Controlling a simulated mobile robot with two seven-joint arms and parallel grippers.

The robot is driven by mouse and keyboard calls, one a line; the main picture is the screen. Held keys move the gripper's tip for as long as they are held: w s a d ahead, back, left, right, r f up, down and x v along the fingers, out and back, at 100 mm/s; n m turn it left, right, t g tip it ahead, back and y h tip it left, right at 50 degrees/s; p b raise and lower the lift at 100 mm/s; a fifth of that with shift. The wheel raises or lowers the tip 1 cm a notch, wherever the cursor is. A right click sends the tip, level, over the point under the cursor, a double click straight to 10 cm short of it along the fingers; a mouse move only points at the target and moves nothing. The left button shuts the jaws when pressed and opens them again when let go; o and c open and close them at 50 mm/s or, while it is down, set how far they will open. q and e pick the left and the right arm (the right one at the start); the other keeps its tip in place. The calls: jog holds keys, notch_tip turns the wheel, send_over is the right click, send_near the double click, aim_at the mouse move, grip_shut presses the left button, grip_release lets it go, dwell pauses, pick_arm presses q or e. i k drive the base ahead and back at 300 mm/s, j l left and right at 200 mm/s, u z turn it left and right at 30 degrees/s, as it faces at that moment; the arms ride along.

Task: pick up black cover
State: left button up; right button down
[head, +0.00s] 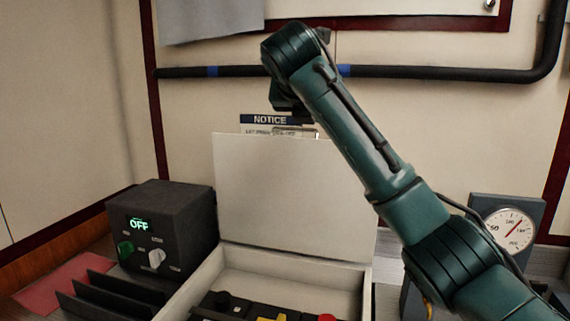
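No piece is plainly marked as the black cover. Dark parts (222,303) sit at the left inside an open light-coloured box (290,276) at the bottom of the head view, cut off by the lower edge, and one of them may be it. My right gripper (294,128) hangs at the end of the green arm, high above the box and near the top edge of its raised lid (290,190). It is far from the dark parts. Its fingers are small and partly hidden, so their opening is unclear. My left gripper is out of view.
A dark control unit (165,232) reading OFF stands left of the box, with black upright dividers (115,292) and a red mat (62,287) beside it. A gauge (508,230) is at the right. A black pipe (430,73) and notice sign (268,121) are behind.

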aim_at(222, 298)
jog(key=k+j, duration=0.2)
jog(key=k, duration=0.25)
jog(key=k+j, duration=0.2)
jog(key=k, duration=0.2)
jog(key=k+j, duration=0.25)
jog(key=k, duration=0.2)
